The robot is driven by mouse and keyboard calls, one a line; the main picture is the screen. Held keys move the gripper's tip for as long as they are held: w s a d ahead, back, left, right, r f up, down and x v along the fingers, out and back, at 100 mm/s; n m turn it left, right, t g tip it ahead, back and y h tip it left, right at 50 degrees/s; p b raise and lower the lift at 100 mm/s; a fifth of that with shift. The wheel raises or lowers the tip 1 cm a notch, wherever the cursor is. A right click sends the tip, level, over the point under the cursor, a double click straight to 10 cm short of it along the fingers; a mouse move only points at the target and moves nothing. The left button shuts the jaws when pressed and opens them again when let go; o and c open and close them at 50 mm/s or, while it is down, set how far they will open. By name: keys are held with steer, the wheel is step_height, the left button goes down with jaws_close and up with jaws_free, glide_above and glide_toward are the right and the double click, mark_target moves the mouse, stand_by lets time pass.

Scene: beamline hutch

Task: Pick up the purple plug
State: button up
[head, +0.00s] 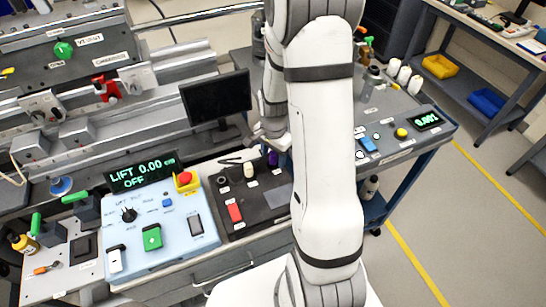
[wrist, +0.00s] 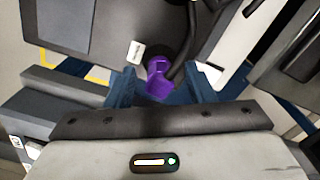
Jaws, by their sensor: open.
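The purple plug (wrist: 159,78) shows in the wrist view, just ahead of my gripper (wrist: 162,88), between its two dark blue fingers. A dark cable runs close beside the plug in that view. In the head view the purple plug (head: 272,159) is a small purple spot at the back right of the dark panel, partly hidden by my arm. My gripper is open, with a finger on each side of the plug. I cannot tell whether either finger touches it. In the head view my gripper is mostly hidden behind my arm.
The dark panel (head: 250,228) carries a red switch (head: 235,212) and a white knob (head: 249,170). Left of it stands a light blue control box (head: 170,265) with a red emergency button (head: 184,179). A black monitor (head: 216,97) stands behind. A grey cart (head: 400,105) is at the right.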

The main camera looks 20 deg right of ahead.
steer(key=shift+c, duration=0.4)
jaws_close()
steer(key=shift+r, duration=0.15)
step_height(320, 180, up, 10)
steer(key=shift+f+b, duration=0.1)
steer(key=shift+b, duration=0.3)
